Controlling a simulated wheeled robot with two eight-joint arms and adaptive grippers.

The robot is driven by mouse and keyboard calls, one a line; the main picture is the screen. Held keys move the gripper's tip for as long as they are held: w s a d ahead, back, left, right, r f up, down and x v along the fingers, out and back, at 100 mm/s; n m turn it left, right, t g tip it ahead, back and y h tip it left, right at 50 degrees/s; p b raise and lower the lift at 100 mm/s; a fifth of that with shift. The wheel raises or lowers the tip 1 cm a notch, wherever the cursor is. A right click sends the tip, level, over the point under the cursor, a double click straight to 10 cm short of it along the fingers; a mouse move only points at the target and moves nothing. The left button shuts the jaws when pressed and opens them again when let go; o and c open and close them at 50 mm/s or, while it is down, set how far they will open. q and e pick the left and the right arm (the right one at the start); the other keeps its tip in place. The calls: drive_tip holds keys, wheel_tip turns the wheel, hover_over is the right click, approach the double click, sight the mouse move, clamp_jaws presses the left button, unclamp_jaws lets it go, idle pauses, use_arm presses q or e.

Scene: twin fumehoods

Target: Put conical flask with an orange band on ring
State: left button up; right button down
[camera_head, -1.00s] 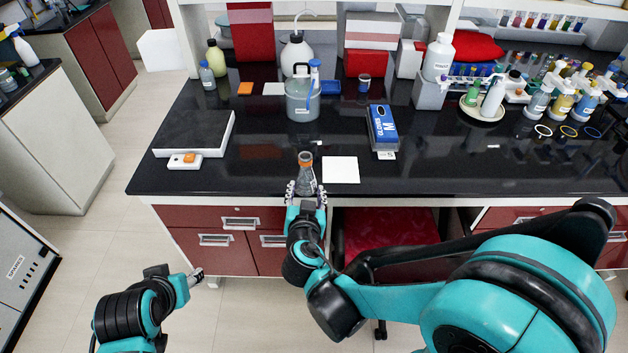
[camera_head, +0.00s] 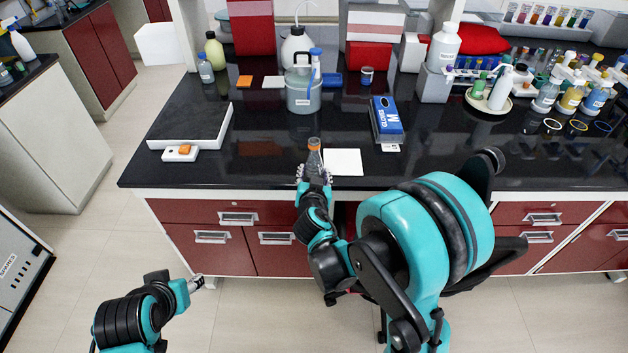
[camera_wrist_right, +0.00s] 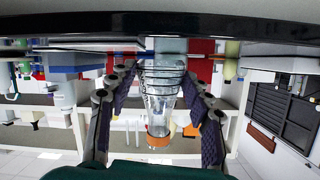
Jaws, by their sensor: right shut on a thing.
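The conical flask (camera_head: 315,160) is clear glass with an orange band at its neck, near the bench's front edge, left of a white sheet. My right gripper (camera_head: 314,178) is shut on it, a finger on each side. The right wrist view is upside down; there the flask (camera_wrist_right: 160,105) hangs neck-down between the fingers (camera_wrist_right: 160,85). I cannot tell whether its base touches the bench.
The white sheet (camera_head: 343,168) lies right of the flask. A blue glove box (camera_head: 387,120) stands behind it. A bottle on a round dish (camera_head: 490,104) and a crowded bottle rack (camera_head: 572,90) stand near the rings. The bench front between glove box and rings is clear.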

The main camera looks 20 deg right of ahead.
drive_tip(key=shift+f, duration=0.7)
drive_tip(key=shift+w, duration=0.1)
use_arm(q)
drive_tip(key=shift+f, duration=0.3)
use_arm(e)
drive_tip(key=shift+r, duration=0.1)
drive_tip(key=shift+f+b, duration=0.5)
drive_tip(key=shift+b, duration=0.1)
drive_tip(key=c, duration=0.7)
unclamp_jaws()
use_arm(q)
drive_tip(key=shift+f, duration=0.55)
